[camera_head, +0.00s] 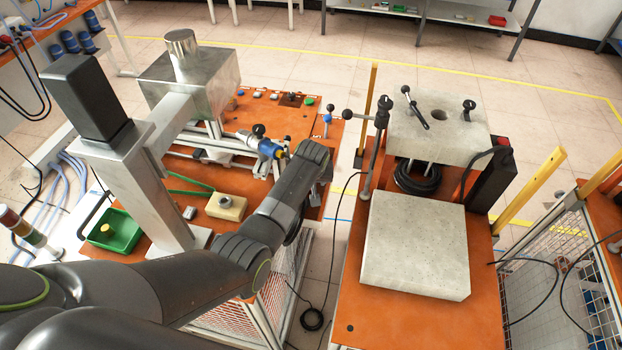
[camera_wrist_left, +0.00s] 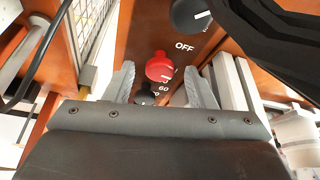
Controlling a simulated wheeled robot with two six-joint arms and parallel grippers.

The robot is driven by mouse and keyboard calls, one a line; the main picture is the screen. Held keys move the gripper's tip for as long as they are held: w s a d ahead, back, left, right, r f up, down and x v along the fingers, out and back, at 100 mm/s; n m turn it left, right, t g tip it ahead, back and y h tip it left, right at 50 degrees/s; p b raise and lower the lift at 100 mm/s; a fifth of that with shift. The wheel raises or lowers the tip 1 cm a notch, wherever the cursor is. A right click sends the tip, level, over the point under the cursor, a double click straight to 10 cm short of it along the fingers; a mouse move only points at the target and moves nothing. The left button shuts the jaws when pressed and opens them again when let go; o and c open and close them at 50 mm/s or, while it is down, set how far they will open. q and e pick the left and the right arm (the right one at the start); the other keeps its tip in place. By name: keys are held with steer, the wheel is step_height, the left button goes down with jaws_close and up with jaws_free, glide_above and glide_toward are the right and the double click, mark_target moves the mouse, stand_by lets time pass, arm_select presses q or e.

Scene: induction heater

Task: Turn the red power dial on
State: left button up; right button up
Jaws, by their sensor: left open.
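The red power dial (camera_wrist_left: 159,66) shows in the left wrist view on an orange panel with white lettering, including the word OFF above and to its right. A pale mark is near the dial's lower edge; its exact setting is too small to tell. My left gripper (camera_wrist_left: 163,88) is open, with one grey finger to each side of the dial in the picture. I cannot tell whether either finger touches it. In the head view my left arm reaches over the orange bench, and its gripper and the red dial are hidden. My right gripper is not in view.
A black dial (camera_wrist_left: 190,14) is above the red one and another black dial (camera_wrist_left: 145,97) is below, partly between the fingers. In the head view, a green bin (camera_head: 115,232) and a metal box (camera_head: 190,82) are on the left bench. A stone slab (camera_head: 415,245) lies right.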

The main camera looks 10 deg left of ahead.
arm_select(q)
steer(key=shift+r, duration=0.1)
steer(key=v, duration=0.7)
steer(key=shift+b, duration=0.45)
steer(key=shift+r, duration=0.1)
